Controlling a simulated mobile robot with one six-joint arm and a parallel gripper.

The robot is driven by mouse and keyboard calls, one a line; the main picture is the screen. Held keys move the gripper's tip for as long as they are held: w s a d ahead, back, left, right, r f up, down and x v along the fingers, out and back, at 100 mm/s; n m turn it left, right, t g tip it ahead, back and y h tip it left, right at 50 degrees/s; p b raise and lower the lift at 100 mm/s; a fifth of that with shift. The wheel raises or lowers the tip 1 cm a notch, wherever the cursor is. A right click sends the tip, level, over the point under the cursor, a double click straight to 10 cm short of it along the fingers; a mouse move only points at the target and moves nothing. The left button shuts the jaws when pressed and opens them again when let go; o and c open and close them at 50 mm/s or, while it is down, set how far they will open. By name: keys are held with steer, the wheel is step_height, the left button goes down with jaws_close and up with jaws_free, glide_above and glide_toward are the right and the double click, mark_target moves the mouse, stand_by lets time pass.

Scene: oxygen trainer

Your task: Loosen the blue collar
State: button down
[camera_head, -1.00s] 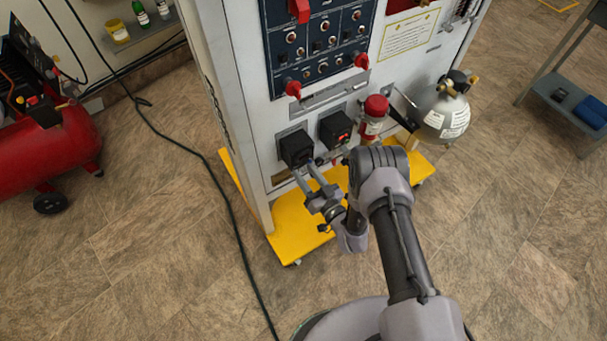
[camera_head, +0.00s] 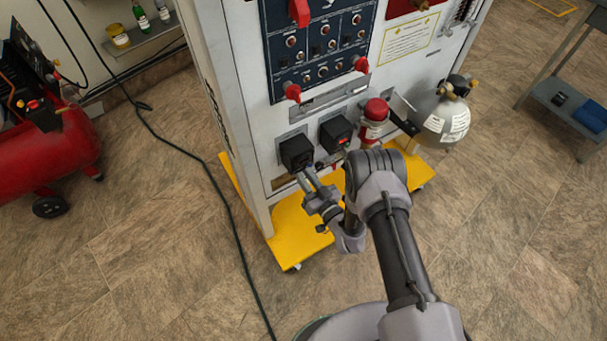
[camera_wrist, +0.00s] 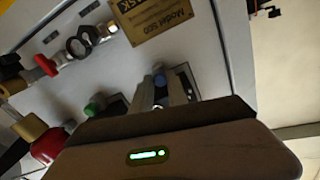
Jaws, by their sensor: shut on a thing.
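The blue collar (camera_wrist: 158,80) is a small round blue piece in the wrist view, low on the front of the trainer panel, next to a dark box. My gripper (camera_wrist: 163,92) has its two fingers close together around it, shut on it. In the head view my gripper (camera_head: 307,174) is at the left black box (camera_head: 297,151) on the lower panel. The collar itself is hidden there by the fingers.
A green-capped fitting (camera_wrist: 93,108) sits beside the blue one. The right black box (camera_head: 335,132), a red-capped cylinder (camera_head: 373,122) and a grey tank (camera_head: 446,118) are to the right. The yellow base (camera_head: 292,235) juts out below. A black cable crosses the floor.

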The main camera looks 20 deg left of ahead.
steer(key=shift+n+p, duration=0.75)
steer(key=shift+n, duration=1.85)
steer(key=c, duration=1.3)
jaws_free()
steer(key=shift+d, duration=0.1)
